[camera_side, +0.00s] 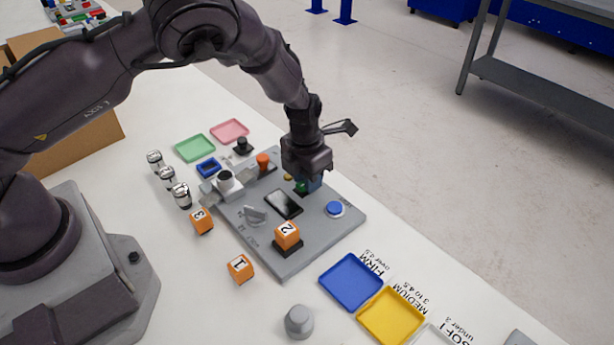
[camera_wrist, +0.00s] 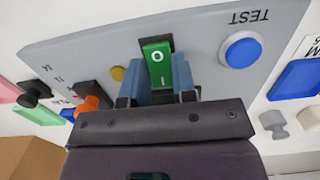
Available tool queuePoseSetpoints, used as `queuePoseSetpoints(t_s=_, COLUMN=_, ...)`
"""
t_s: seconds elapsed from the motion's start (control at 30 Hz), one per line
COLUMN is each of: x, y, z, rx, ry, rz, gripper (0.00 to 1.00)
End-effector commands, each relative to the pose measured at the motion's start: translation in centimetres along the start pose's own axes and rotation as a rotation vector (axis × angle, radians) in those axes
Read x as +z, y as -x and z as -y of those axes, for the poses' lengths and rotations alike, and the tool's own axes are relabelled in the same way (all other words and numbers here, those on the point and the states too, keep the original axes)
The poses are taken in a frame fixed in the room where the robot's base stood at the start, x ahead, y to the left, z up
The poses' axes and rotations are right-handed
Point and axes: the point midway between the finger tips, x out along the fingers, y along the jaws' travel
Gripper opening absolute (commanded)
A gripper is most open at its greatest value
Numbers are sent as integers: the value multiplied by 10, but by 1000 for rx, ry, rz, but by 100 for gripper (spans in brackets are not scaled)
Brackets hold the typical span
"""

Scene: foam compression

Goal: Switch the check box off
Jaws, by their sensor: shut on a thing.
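The check box (camera_side: 322,238) is a flat grey panel with a dark screen (camera_side: 284,203) and a round blue TEST button (camera_side: 334,209). Its green rocker switch (camera_wrist: 157,62), marked O and I, sits in a black frame. It shows as a small green patch in the side view (camera_side: 301,188). My gripper (camera_wrist: 161,92) is down at the switch, its blue fingertips on either side of the rocker's near end and shut on it. The O end stays visible beyond the fingers. I cannot tell which end of the rocker is pressed in.
Orange cube 2 (camera_side: 287,232) sits on a black pad on the panel. Cubes 1 (camera_side: 240,267) and 3 (camera_side: 201,220) lie on the table. An orange knob (camera_side: 263,160) and yellow button (camera_wrist: 117,73) stand near my gripper. A blue tray (camera_side: 351,281) lies at the front right.

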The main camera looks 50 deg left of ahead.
Motion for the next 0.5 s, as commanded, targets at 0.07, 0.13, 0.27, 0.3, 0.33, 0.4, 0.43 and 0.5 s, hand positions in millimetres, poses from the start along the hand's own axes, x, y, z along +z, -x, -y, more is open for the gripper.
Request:
queuePoseSetpoints(t_s=0.07, x=-1, y=0, z=-2, rx=2, ry=3, rz=-6, gripper=2)
queuePoseSetpoints(t_s=0.13, x=-1, y=0, z=-2, rx=1, ry=3, rz=-5, gripper=2)
queuePoseSetpoints(t_s=0.27, x=-1, y=1, z=-2, rx=1, ry=3, rz=-5, gripper=32)
queuePoseSetpoints(t_s=0.3, x=-1, y=1, z=-2, rx=0, ry=3, rz=-5, gripper=42)
queuePoseSetpoints(t_s=0.33, x=-1, y=1, z=-2, rx=0, ry=3, rz=-4, gripper=48)
queuePoseSetpoints(t_s=0.4, x=-1, y=1, z=-1, rx=0, ry=2, rz=-3, gripper=51)
queuePoseSetpoints(t_s=0.43, x=-1, y=1, z=-1, rx=0, ry=2, rz=-3, gripper=51)
queuePoseSetpoints(t_s=0.5, x=0, y=1, z=-1, rx=-1, ry=1, rz=-2, gripper=51)
